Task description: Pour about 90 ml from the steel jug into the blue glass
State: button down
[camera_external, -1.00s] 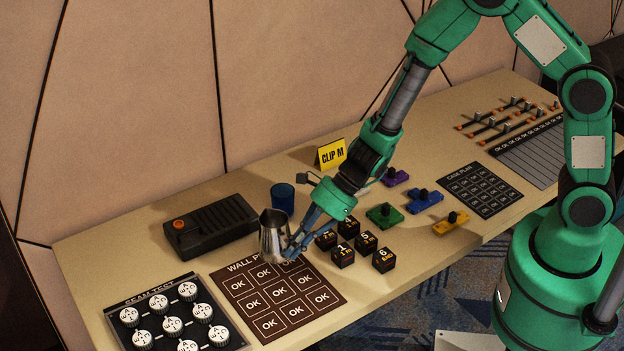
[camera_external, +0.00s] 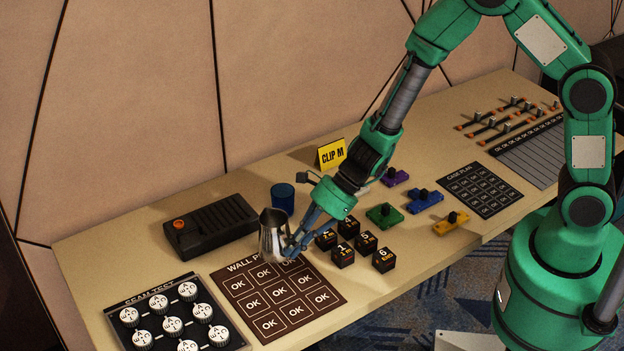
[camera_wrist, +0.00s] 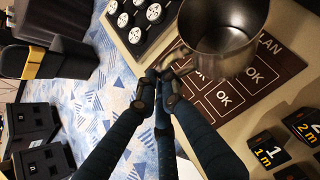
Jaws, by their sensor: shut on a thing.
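The steel jug (camera_external: 273,238) is upright at the back edge of the brown wall plan sheet (camera_external: 290,318). My gripper (camera_external: 291,250) is shut on the jug's handle, on the jug's right side. In the wrist view my fingertips (camera_wrist: 160,78) meet at the handle, and the jug (camera_wrist: 222,35) shows its open mouth and grey inside. I cannot tell how full it is, or whether its base touches the table. The blue glass (camera_external: 283,197) stands upright on the table just behind the jug, apart from it. The glass is not in the wrist view.
A black device with an orange knob (camera_external: 210,228) lies left of the glass. Several black numbered cubes (camera_external: 343,256) stand right of my gripper. A yellow sign (camera_external: 331,154) stands behind. A board of white knobs (camera_external: 172,325) is at front left. Coloured pieces (camera_external: 385,214) lie to the right.

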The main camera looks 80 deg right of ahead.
jog(key=shift+w, duration=0.15)
jog(key=shift+w+d+f+b, duration=0.15)
jog(key=shift+w+d+b, duration=0.2)
jog(key=shift+w, duration=0.15)
jog(key=w+d+f+m+t+h+b, duration=0.2)
jog(key=w+d+m+h+b, duration=0.4)
jog(key=w, duration=0.5)
jog(key=shift+d+f+m+b, duration=0.6)
jog(key=shift+d+m+b, duration=0.3)
jog(key=shift+d+b, duration=0.35)
jog(key=shift+d+f+m+h+b, duration=0.15)
jog(key=shift+f+m+h+b, duration=0.25)
jog(key=shift+m+b, duration=0.15)
